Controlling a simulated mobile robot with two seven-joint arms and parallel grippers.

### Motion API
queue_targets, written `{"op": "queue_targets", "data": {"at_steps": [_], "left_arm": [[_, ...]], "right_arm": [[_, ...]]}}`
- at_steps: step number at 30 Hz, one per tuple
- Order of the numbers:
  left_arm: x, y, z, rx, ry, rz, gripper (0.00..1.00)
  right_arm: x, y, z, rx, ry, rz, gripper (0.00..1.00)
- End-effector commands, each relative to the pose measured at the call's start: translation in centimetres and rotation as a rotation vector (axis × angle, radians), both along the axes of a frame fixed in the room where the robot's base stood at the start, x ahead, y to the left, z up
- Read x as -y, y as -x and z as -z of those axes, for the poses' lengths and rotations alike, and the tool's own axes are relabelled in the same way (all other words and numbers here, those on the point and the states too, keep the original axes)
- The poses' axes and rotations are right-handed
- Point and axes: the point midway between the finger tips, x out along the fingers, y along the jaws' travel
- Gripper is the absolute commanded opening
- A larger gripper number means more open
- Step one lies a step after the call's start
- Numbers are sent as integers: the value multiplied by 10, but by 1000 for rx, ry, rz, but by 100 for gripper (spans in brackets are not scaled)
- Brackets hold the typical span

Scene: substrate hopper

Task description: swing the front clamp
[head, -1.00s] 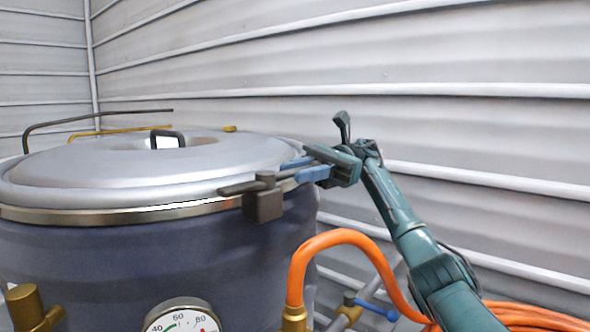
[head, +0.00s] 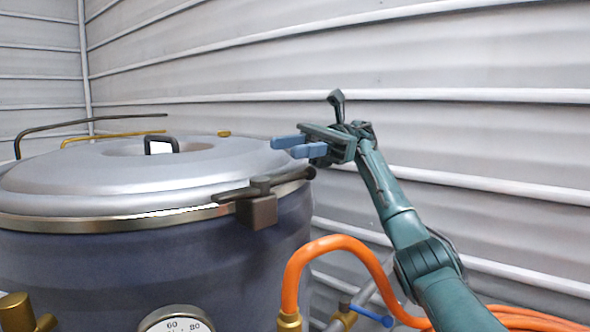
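The front clamp (head: 258,209) is a dark brown block on the metal rim of the big dark vessel (head: 130,262). Its bar (head: 285,179) lies across the rim, with a short end to the left and a long arm ending in a dark knob at right. My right gripper (head: 288,148) is above this arm, over the right edge of the grey lid (head: 90,178). Its two blue fingers point left with a gap between them. It looks open and empty, apart from the bar. My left gripper is out of view.
A black handle (head: 161,144) stands on the lid. A dark rod (head: 80,123) and a yellow rod (head: 100,136) rise behind it. A gauge (head: 176,320), a brass fitting (head: 20,310) and an orange hose (head: 330,243) are low in front. A ribbed wall (head: 450,130) closes the back.

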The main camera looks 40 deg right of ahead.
Motion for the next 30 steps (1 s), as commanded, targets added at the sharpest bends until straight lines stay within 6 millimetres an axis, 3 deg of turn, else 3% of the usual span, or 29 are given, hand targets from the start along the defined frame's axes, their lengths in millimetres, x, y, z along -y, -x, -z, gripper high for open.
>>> {"op": "queue_targets", "data": {"at_steps": [3,9,30], "left_arm": [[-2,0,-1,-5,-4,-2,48],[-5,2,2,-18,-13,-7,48],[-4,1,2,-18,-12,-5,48]], "right_arm": [[0,0,-24,3,0,0,34],[0,0,-46,1,-1,0,34],[0,0,-49,-1,0,0,34]]}}
